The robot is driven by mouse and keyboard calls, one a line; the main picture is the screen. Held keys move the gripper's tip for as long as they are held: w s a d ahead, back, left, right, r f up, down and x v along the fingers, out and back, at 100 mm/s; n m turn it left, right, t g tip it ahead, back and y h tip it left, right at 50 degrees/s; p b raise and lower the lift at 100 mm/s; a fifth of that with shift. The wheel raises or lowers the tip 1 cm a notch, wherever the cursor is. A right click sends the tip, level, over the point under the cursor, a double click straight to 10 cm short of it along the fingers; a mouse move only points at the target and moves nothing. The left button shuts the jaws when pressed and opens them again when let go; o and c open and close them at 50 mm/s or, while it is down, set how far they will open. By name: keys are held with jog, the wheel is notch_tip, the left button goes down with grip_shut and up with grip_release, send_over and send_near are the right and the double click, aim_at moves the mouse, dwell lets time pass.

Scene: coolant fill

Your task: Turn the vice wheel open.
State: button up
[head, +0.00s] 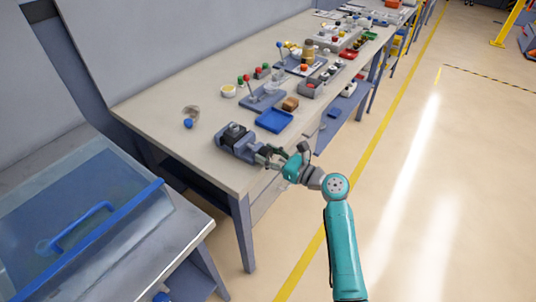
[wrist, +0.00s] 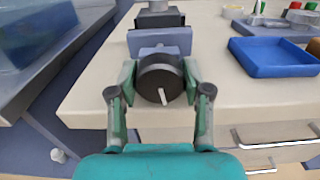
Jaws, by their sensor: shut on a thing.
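The vice (head: 237,140) sits at the near end of the long workbench, with a dark block (head: 235,130) on its top. In the wrist view the vice body (wrist: 160,42) is blue-grey and stands behind its round dark wheel (wrist: 150,80). A short pale bar shows on the wheel's face, pointing nearly straight down. My gripper (wrist: 160,78) has one finger on each side of the wheel and is shut on it. In the head view my gripper (head: 268,155) reaches the vice from the right, and the wheel is mostly hidden there.
A blue tray (head: 274,121) lies right of the vice; levers, small parts and boxes stand farther along the workbench (head: 160,100). A small blue-ended item (head: 188,123) lies left. A bench with a clear-lidded blue bin (head: 75,220) stands at the near left. The floor at right is open.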

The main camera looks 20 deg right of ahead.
jog(key=n, duration=0.4)
jog(key=shift+n, duration=0.3)
jog(key=n, duration=0.4)
jog(key=shift+a, duration=0.1)
jog(key=n, duration=0.4)
jog(key=shift+f, duration=0.1)
jog(key=n, duration=0.4)
jog(key=shift+s+n, duration=0.1)
jog(key=shift+n, duration=0.2)
jog(key=n, duration=0.3)
jog(key=shift+f+n, duration=0.1)
jog(key=shift+n, duration=0.2)
jog(key=n, duration=0.3)
jog(key=shift+n, duration=0.3)
jog(key=n, duration=0.6)
jog(key=shift+f, duration=0.1)
jog(key=shift+n, duration=0.4)
